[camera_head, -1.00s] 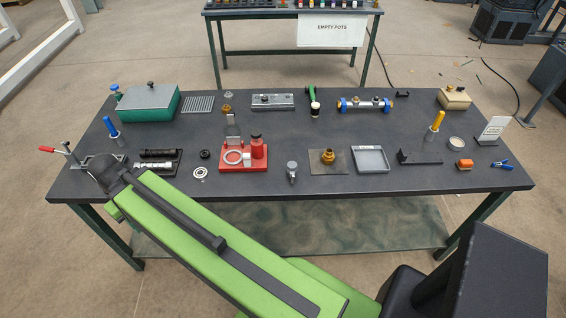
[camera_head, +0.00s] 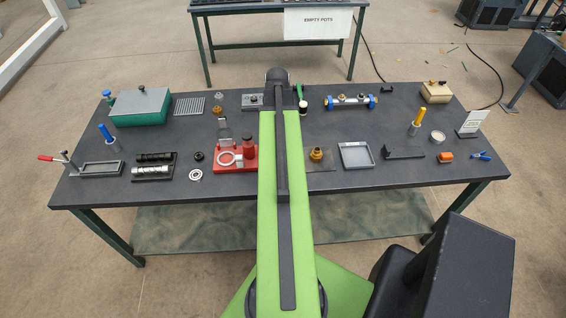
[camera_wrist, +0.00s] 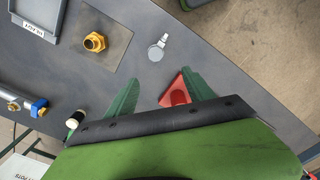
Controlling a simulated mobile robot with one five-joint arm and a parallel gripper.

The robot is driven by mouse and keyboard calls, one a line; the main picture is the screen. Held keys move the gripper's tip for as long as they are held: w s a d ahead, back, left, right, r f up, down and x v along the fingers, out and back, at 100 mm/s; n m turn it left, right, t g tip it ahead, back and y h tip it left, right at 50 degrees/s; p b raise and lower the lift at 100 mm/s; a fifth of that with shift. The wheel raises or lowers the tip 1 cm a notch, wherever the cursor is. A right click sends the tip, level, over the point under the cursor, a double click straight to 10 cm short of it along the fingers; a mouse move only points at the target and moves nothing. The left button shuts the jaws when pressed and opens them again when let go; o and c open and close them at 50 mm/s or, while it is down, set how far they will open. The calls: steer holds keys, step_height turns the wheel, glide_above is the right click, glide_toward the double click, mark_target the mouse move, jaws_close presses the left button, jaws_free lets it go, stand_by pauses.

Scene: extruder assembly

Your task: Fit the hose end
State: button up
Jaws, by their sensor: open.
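I cannot tell for certain which part is the hose end. A brass fitting (camera_head: 316,154) with a hexagonal base stands on a square grey plate, just right of my arm; it also shows in the wrist view (camera_wrist: 95,42). A silver bar with blue ends (camera_head: 350,101) lies at the back right of centre. A small silver part with a round head (camera_wrist: 157,48) lies on the table beyond my fingertips; my arm hides it in the head view. My gripper (camera_wrist: 160,76) is open and empty above the table. Its fingers are hidden in the head view.
A red stand (camera_wrist: 175,96) shows between my fingers; it also stands left of my arm in the head view (camera_head: 223,167). A grey tray (camera_head: 342,149) and a dark bracket (camera_head: 405,153) lie to the right. A green box (camera_head: 140,107) stands back left.

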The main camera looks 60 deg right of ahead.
steer(key=f+b, duration=1.1)
steer(key=b, duration=0.1)
steer(key=s+f+b, duration=0.1)
steer(key=f+b, duration=0.4)
steer(key=f, duration=0.1)
steer(key=shift+d+f+b, duration=0.3)
steer(key=shift+d+b, duration=0.1)
steer(key=shift+r, duration=0.2)
jaws_close()
